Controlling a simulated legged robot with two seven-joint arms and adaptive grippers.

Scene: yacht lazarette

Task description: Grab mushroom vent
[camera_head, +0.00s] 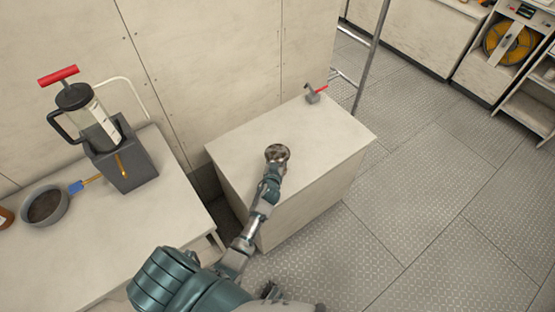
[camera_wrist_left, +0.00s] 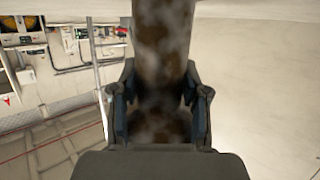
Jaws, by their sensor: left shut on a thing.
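The mushroom vent (camera_head: 277,153), a round, mottled brown and grey piece, is at the end of my left arm over the white cabinet top (camera_head: 235,140). My left gripper (camera_head: 273,168) is shut on it. In the left wrist view the vent (camera_wrist_left: 160,50) fills the space between the two fingers of the gripper (camera_wrist_left: 160,100), its mottled body reaching up out of the picture. I cannot tell whether the vent still touches the cabinet top. My right gripper is not in view.
A small grey tool with a red handle (camera_head: 315,94) lies at the cabinet's back corner. At left, a bench (camera_head: 120,240) holds a grey block with a red-handled pump (camera_head: 90,115) and a grey bowl (camera_head: 45,205). Metal rails (camera_head: 368,60) stand behind the cabinet. Open floor (camera_head: 420,200) lies right.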

